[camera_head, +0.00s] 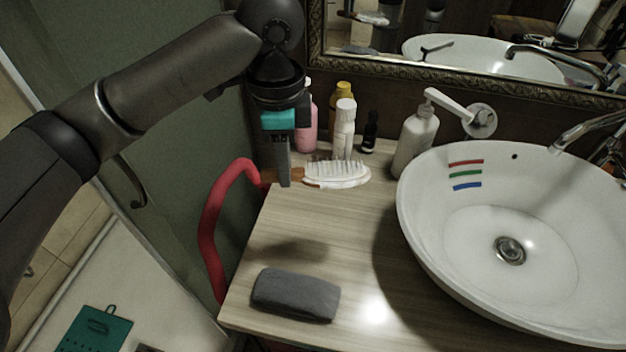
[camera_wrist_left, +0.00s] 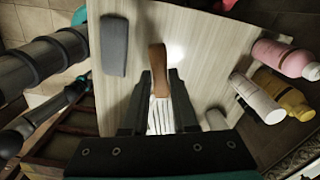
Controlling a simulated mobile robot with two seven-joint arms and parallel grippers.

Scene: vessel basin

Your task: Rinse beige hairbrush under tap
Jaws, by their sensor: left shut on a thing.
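The beige hairbrush (camera_head: 340,175) lies at the back left of the wooden counter, its pale bristles up and its brown handle to the left. My left gripper (camera_head: 285,178) points down at the handle and is shut on it. In the left wrist view, the brown handle (camera_wrist_left: 158,68) and bristles show between the fingers of my left gripper (camera_wrist_left: 160,92). The brush appears to be at counter height; I cannot tell whether it touches. The tap (camera_head: 588,132) reaches over the white basin (camera_head: 430,245) at the right. My right gripper is not in view.
A white pump bottle (camera_head: 414,140) stands between brush and basin. A white bottle (camera_head: 344,128), a pink bottle (camera_head: 307,125) and a yellow bottle (camera_head: 341,92) stand behind the brush. A grey block (camera_head: 295,294) lies in front. The middle counter is clear.

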